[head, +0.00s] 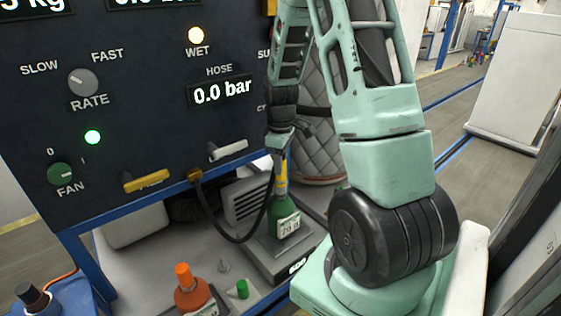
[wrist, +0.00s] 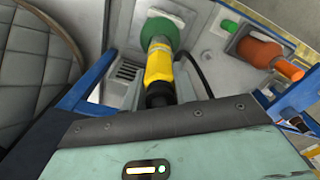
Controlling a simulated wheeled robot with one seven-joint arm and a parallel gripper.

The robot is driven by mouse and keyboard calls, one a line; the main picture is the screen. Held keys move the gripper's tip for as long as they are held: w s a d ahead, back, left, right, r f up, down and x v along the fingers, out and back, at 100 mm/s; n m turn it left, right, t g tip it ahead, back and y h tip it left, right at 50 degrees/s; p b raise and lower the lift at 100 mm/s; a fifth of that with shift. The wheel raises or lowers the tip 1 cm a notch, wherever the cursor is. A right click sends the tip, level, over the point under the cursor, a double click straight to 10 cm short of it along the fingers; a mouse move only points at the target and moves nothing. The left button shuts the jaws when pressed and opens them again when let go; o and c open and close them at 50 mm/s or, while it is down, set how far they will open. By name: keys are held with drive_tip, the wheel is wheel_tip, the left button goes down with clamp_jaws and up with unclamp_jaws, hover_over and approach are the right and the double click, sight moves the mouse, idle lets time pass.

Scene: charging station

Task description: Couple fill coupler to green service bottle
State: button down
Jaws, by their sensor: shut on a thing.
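The green service bottle (head: 286,216) stands upright on a scale in the head view, with a white label on its front. Its green shoulder (wrist: 178,30) shows in the wrist view. The yellow fill coupler (head: 282,184) is above the bottle, in line with its neck; it also shows in the wrist view (wrist: 159,66). The coupler's lower end meets the bottle top, but I cannot tell whether it is locked on. My gripper (head: 280,160) points down and is shut on the coupler's upper part. Its fingers are mostly hidden in both views.
A black hose (head: 216,228) loops from the panel fitting towards the coupler. The scale (head: 272,255) carries the bottle. An orange bottle (head: 192,293) and a loose green cap (head: 242,289) are in front. The dark control panel (head: 130,125) rises behind; its hose display reads 0.0 bar.

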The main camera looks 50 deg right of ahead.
drive_tip(key=shift+f+b, duration=0.3)
drive_tip(key=shift+f, duration=0.15)
drive_tip(key=c, duration=1)
unclamp_jaws()
wheel_tip(320, 180, up, 18)
drive_tip(key=b, duration=0.4)
drive_tip(key=shift+f, duration=0.25)
drive_tip(key=a+f+n+b, duration=0.15)
drive_tip(key=a+f, duration=0.25)
drive_tip(key=a, duration=0.9)
drive_tip(key=a+f+n+b, duration=0.15)
drive_tip(key=a+f, duration=0.35)
drive_tip(key=a, duration=0.8)
drive_tip(key=shift+n+y, duration=0.3)
drive_tip(key=shift+n, duration=0.2)
drive_tip(key=s+a+f+b, duration=0.1)
drive_tip(key=s+a+f, duration=0.1)
drive_tip(key=s+a, duration=0.3)
drive_tip(key=s+a+f+b, duration=0.1)
drive_tip(key=s+a+f, duration=0.2)
drive_tip(key=s, duration=0.3)
drive_tip(key=s+a+f+b, duration=0.1)
drive_tip(key=s+a+f, duration=0.2)
drive_tip(key=s+a, duration=0.3)
drive_tip(key=shift+a+f, duration=0.25)
drive_tip(key=shift+a, duration=0.1)
